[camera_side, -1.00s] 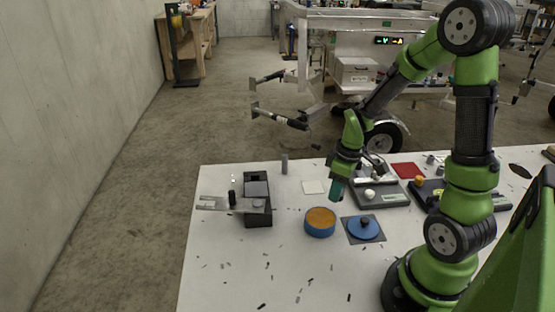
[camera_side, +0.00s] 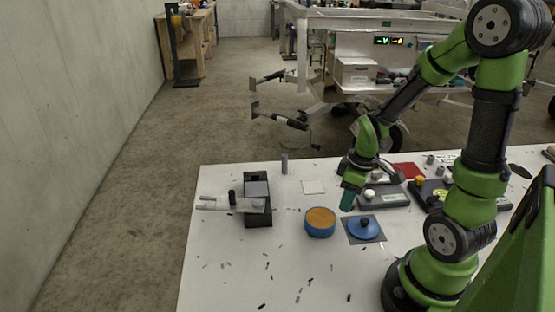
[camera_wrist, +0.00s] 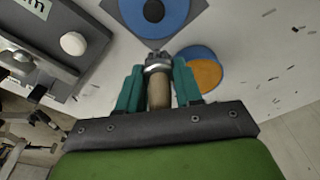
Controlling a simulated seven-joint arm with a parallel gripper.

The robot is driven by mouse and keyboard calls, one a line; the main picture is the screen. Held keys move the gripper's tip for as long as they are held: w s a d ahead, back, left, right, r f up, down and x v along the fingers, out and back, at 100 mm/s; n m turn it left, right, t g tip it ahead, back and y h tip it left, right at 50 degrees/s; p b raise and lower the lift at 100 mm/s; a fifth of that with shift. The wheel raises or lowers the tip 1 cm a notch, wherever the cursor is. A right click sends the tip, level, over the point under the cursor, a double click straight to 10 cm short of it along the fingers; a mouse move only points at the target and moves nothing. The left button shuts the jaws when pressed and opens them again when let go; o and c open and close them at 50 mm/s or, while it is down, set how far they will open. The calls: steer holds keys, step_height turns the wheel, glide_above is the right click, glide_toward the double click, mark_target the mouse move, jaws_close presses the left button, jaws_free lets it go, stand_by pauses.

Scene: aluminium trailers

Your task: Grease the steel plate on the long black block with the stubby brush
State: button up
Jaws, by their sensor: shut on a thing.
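My gripper (camera_side: 347,203) hangs over the table to the right of the grease tin in the side view. In the wrist view its teal fingers (camera_wrist: 158,78) are shut on the wooden handle of the stubby brush (camera_wrist: 159,92). The long black block (camera_side: 258,217) stands at the left of the table. A grey steel plate (camera_side: 256,189) lies on its top. The round blue tin (camera_side: 320,231) holds orange-brown grease and also shows in the wrist view (camera_wrist: 207,74).
A blue lid (camera_side: 364,228) with a dark knob lies on a dark square mat. A pale bar (camera_side: 218,204) crosses the black block. A grey cylinder (camera_side: 284,164) and white square (camera_side: 313,187) stand behind. Grey fixtures (camera_side: 382,197) crowd the right; dark bits litter the front.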

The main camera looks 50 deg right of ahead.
steer(key=shift+w, duration=0.1)
steer(key=g+y, duration=0.2)
glide_toward(319, 218)
steer(key=shift+s+d+f+n, duration=0.2)
steer(key=shift+d+f+n, duration=0.1)
steer(key=shift+d+f, duration=0.75)
step_height(319, 218, up, 3)
steer(key=a, duration=0.3)
steer(key=shift+m+g+y, duration=0.4)
steer(key=shift+w+f, duration=0.1)
steer(key=shift+f, duration=1.4)
steer(key=shift+w+f, duration=0.15)
steer(key=shift+f, duration=1.35)
steer(key=shift+f, duration=0.55)
steer(key=shift+r, duration=0.1)
step_height(319, 218, up, 7)
